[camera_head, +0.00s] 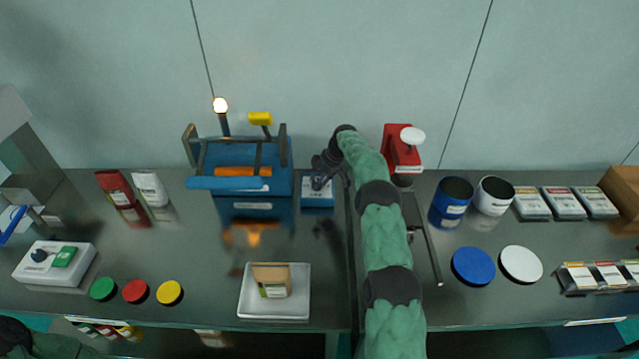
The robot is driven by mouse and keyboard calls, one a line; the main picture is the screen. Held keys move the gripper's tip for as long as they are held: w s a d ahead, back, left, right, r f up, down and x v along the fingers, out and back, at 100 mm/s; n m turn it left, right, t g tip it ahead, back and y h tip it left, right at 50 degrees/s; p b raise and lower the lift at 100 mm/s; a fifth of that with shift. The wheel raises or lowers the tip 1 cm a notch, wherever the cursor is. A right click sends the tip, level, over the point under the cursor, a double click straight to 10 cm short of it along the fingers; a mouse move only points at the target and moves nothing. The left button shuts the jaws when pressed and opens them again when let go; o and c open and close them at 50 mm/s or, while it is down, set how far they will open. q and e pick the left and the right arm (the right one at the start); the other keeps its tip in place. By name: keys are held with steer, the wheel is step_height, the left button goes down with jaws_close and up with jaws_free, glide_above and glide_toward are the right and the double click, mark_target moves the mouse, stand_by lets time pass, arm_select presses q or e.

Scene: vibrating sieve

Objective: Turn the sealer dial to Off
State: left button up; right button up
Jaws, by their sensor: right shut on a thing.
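The blue sealer (252,205) stands at the back of the table, left of centre, with a blue bar across its front and an orange strip. A small blue and white box (317,197) stands just right of it, apparently the dial's control box. My right gripper (318,183) is over the top of this box, shut on what appears to be the dial. The fingers hide the dial, so its setting cannot be read. My left gripper is not in view; only a bit of my left arm shows at the lower left corner.
A lit lamp (220,105) rises behind the sealer. A red device (397,150) stands right of my right arm. A white tray (248,306) with a brown pouch (271,278) lies in front. Blue and white tins (452,202) stand further right. The table between tray and sealer is clear.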

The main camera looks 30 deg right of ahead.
steer(key=shift+w+a+r+n, duration=0.15)
steer(key=shift+w+a+n, duration=0.1)
steer(key=shift+n, duration=0.25)
steer(key=shift+s+n+g, duration=0.1)
steer(key=shift+n+g, duration=0.2)
steer(key=o, duration=1.1)
steer(key=shift+a, duration=0.1)
steer(key=shift+c, duration=0.2)
steer(key=shift+a, duration=0.1)
steer(key=shift+d, duration=0.2)
steer(key=shift+s+d+r, duration=0.1)
steer(key=shift+d+r, duration=0.1)
steer(key=shift+r, duration=0.1)
steer(key=v, duration=1.1)
steer(key=shift+d, duration=0.1)
